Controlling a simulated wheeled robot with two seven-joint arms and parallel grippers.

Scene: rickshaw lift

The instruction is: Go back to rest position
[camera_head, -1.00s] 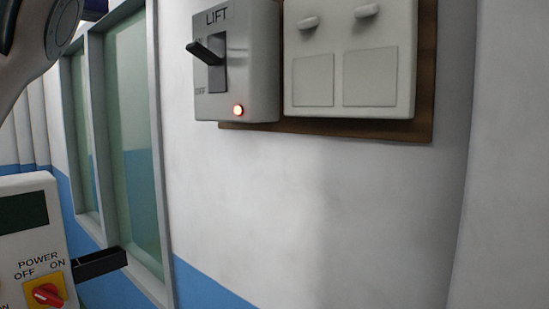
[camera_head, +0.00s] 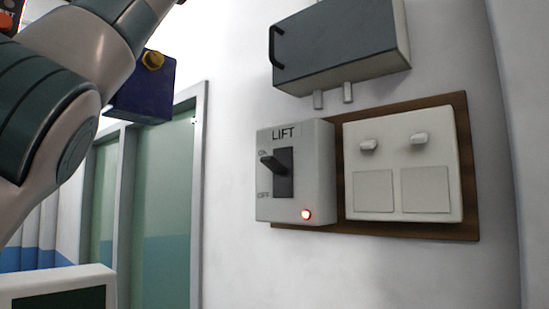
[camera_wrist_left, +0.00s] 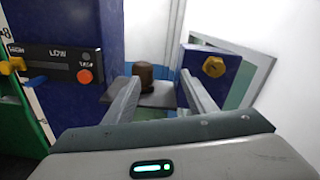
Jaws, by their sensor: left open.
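My left arm (camera_head: 65,95) reaches in from the left in the head view, raised high; its gripper is not visible there. In the left wrist view my left gripper (camera_wrist_left: 160,80) is open, its two fingers spread apart. A dark brown block-like thing (camera_wrist_left: 145,72) on a grey ledge shows beyond the fingers; I cannot tell its distance. The LIFT switch box (camera_head: 295,172) is on the wall at right, its black lever sticking out near ON and its red lamp lit. My right gripper is in neither view.
A dark grey box with a handle (camera_head: 340,45) hangs above a white panel with two knobs (camera_head: 403,165) on a brown board. A blue box with a yellow knob (camera_head: 150,85) is by my arm. A HIGH/LOW panel (camera_wrist_left: 55,65) stands at left in the wrist view.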

